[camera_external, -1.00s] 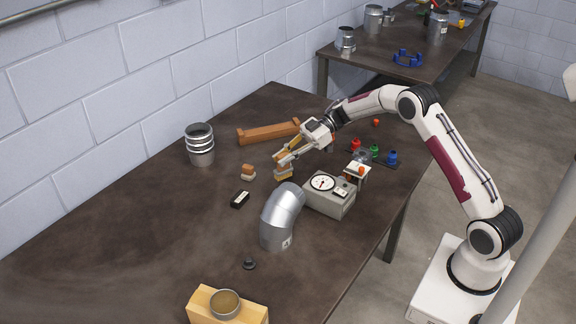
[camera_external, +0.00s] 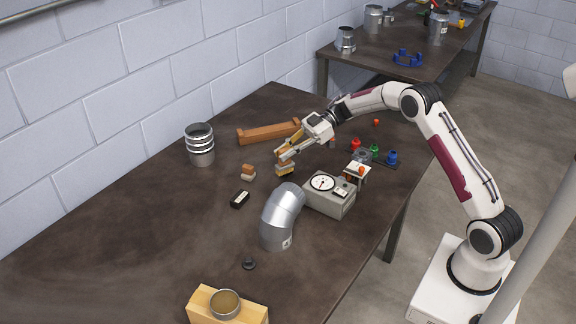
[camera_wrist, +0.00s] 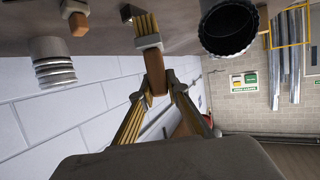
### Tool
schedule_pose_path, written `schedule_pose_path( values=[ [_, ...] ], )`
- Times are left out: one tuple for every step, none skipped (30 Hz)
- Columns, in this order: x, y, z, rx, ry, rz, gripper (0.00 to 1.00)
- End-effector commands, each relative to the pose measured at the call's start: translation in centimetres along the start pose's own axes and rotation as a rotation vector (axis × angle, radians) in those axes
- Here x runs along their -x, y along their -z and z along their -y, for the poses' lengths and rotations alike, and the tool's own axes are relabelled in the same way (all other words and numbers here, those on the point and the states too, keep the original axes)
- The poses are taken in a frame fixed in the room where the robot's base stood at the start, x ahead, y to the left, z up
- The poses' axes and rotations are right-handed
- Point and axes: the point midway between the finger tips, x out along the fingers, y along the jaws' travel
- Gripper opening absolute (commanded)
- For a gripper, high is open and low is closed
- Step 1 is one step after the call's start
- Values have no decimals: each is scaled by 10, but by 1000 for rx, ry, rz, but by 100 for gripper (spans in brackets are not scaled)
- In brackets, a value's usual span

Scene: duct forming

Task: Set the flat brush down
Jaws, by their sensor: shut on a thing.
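The flat brush (camera_external: 285,169) is in my gripper (camera_external: 284,155), over the middle of the dark table. In the wrist view the brush (camera_wrist: 149,42) shows a wooden handle between the fingertips, a pale metal band and yellowish bristles pointing to the table. My gripper (camera_wrist: 156,84) is shut on the handle. I cannot tell whether the bristles touch the table (camera_external: 150,215).
A small brown-topped block (camera_external: 248,172) stands just left of the brush. A ribbed duct piece (camera_external: 200,145), a wooden bar (camera_external: 268,132), a silver elbow (camera_external: 281,215) and a grey dial gauge box (camera_external: 329,196) stand around it. The table's left front is clear.

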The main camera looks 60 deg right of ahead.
Motion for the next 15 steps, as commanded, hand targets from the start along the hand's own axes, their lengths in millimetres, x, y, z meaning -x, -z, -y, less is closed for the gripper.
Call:
schedule_pose_path(
  values=[
    [5,-4,-3,-6,-9,0,0],
    [9,-6,-4,-10,-14,0,0],
    [14,-10,-7,-15,-23,0,0],
    [19,-13,-10,-17,-32,0,0],
    [24,-15,-13,-19,-41,-1,0],
    [32,-20,-18,-22,-55,-1,0],
    [38,-23,-22,-24,-66,-1,0],
    [44,-26,-27,-27,-79,-1,0],
    [54,-30,-33,-30,-97,-1,0],
    [62,-34,-38,-32,-112,0,0],
    [69,-36,-43,-35,-128,0,0],
    [80,-41,-50,-40,-149,1,0],
    [88,-44,-56,-44,-165,1,0],
    [96,-47,-61,-50,-183,1,0],
    [106,-51,-68,-55,-204,2,0]
  ],
)
